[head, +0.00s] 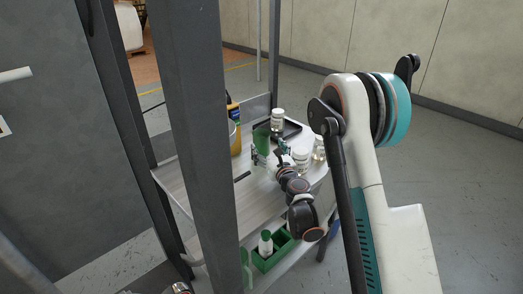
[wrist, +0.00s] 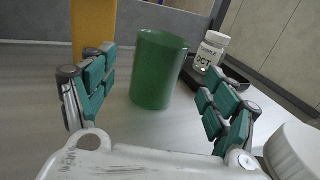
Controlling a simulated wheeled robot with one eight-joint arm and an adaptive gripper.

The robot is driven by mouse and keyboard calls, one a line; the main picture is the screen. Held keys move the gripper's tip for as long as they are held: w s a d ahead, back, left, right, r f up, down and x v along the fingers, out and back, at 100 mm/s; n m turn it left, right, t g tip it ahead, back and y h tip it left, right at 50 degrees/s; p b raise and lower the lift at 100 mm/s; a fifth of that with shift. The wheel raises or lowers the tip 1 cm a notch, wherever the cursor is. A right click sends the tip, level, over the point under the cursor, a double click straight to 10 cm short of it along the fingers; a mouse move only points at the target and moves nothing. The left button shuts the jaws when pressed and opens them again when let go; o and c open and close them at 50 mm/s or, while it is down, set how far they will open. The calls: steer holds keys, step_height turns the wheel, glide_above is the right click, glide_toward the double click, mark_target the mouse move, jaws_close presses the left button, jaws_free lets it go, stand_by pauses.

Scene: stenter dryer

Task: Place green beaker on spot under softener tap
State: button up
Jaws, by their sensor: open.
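A green beaker (wrist: 157,72) stands upright on a light shelf, ahead of my gripper (wrist: 158,92) in the wrist view. The fingers are open, to the left and right of the beaker in the picture, and the beaker appears slightly beyond the fingertips. In the head view the green beaker (head: 262,141) is on the upper shelf of a rack, with my gripper (head: 275,152) just beside it. I cannot make out a softener tap or a marked spot.
A white lid (wrist: 295,150) is close at lower right. A yellow container (head: 235,130) stands behind left. A dark post (head: 200,150) hides part of the shelf. A green crate (head: 275,252) is below.

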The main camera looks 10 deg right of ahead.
mark_target(259, 134)
steer(key=shift+w+a+r+b, duration=0.1)
steer(key=shift+w+a+b, duration=0.15)
steer(key=shift+w, duration=0.9)
steer(key=shift+w+a+b, duration=0.2)
steer(key=shift+w+b, duration=0.1)
steer(key=shift+w, duration=0.8)
steer(key=shift+w+a+r+b, duration=0.1)
steer(key=shift+w+a+b, duration=0.15)
steer(key=shift+w, duration=0.9)
steer(key=shift+c, duration=0.3)
steer(key=c, duration=1.2)
steer(key=shift+r, duration=0.1)
